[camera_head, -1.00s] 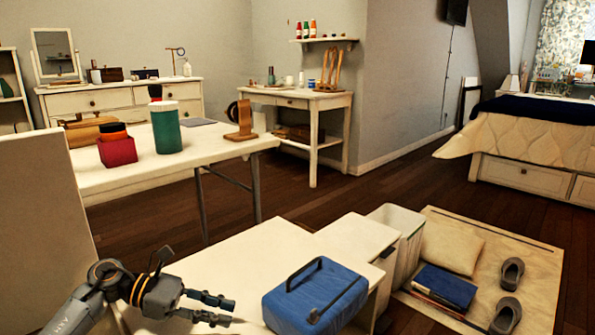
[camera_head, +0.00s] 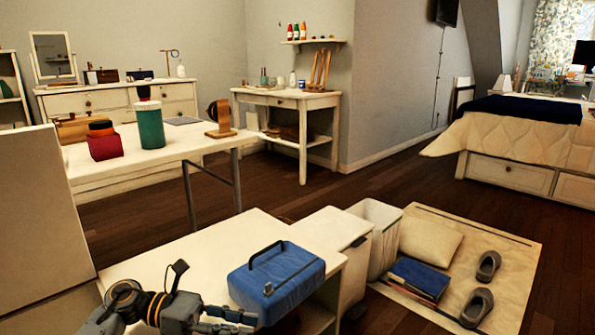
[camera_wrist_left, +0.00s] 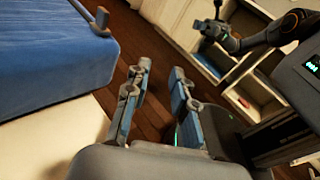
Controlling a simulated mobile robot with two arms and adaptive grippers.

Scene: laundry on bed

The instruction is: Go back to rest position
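My left gripper (camera_head: 244,323) is low in the head view, in front of the blue box. The left wrist view shows its two fingers (camera_wrist_left: 161,95) apart with nothing between them, so it is open and empty. The blue box (camera_head: 277,285) with a dark handle sits on the low white bench (camera_head: 185,258). Its blue side also shows in the left wrist view (camera_wrist_left: 50,60), beside the fingers. My other arm shows at the upper right of the left wrist view, with its gripper (camera_wrist_left: 212,28) small. I cannot tell whether that one is open.
A white table (camera_head: 110,175) with a red box and green bottle stands behind. A white bin (camera_head: 375,212) stands right of the bench. A beige mat (camera_head: 515,270) holds a cushion, books and slippers. Open wooden floor (camera_head: 400,180) lies between the mat and the bed (camera_head: 530,140).

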